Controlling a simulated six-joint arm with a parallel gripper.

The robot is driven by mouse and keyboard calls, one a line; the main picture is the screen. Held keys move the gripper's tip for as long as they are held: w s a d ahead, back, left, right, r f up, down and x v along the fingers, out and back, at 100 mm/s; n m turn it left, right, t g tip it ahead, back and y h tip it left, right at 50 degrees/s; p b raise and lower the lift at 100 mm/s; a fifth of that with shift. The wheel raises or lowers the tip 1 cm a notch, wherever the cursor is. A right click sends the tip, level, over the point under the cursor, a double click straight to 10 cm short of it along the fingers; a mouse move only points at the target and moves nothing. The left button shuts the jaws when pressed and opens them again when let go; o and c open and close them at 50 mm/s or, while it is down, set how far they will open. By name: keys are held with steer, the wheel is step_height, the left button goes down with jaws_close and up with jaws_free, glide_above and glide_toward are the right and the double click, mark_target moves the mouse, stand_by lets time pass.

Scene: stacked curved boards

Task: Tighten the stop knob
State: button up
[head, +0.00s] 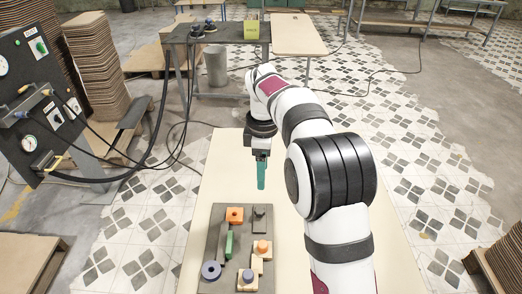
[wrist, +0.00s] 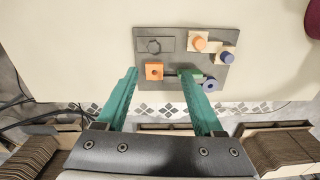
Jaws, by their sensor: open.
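A dark grey plate (head: 217,221) lies on the pale table and carries several small fixtures. An orange square block with a round centre (head: 234,215) sits at its far left; it also shows in the wrist view (wrist: 154,71). Two wooden blocks carry round knobs, one orange (head: 262,245) and one blue (head: 248,275). A blue ring-shaped knob (head: 211,270) is at the near left. I cannot tell which is the stop knob. My gripper (head: 261,186) has green fingers, open and empty, above the table beyond the plate.
A green bar (head: 229,245) and a dark grey fixture (head: 260,218) also stand on the plate. A gauge panel (head: 40,100) with cables and stacked curved boards (head: 95,65) stand at left.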

mark_target(260, 210)
steer(key=shift+n, duration=0.6)
steer(key=f, duration=0.5)
steer(key=w+f, duration=0.1)
steer(key=f, duration=1.1)
steer(key=shift+w+a, duration=0.25)
steer(key=shift+a, duration=0.1)
jaws_close()
